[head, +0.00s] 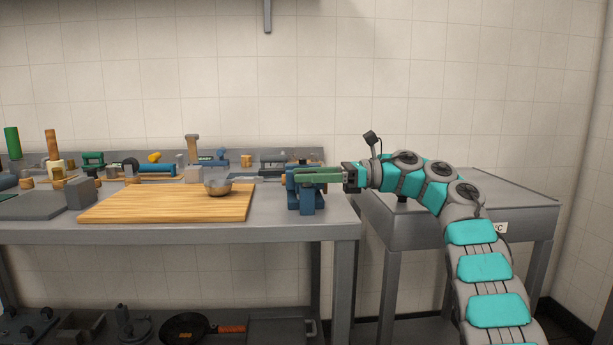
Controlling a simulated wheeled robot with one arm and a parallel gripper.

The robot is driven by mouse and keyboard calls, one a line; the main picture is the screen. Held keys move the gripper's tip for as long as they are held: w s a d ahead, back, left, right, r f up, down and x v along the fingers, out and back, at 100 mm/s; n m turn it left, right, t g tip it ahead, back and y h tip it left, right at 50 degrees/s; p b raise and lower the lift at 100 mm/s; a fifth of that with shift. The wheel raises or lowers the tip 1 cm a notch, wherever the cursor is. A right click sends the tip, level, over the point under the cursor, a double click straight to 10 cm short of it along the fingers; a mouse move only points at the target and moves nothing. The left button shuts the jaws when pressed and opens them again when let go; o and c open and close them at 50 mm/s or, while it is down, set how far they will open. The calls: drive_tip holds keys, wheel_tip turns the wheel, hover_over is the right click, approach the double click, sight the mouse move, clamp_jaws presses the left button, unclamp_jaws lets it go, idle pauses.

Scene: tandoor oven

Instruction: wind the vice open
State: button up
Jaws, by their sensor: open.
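A blue vice (306,199) stands at the right end of the grey workbench, near its front edge. My gripper (318,175) reaches in from the right, level with the top of the vice. Its long green fingers lie across the upper part of the vice and point left. The fingers are apart. I cannot tell whether they touch the vice. The fingers and wrist cover part of the vice, and I cannot make out its handle or how wide its jaws stand.
A wooden board (165,204) with a metal bowl (217,187) lies left of the vice. Several tools and blocks crowd the bench's back. A pan (184,328) sits on the lower shelf. The wall is close behind.

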drive_tip(key=d, duration=0.6)
drive_tip(key=shift+d+r, duration=0.1)
drive_tip(key=shift+d, duration=0.65)
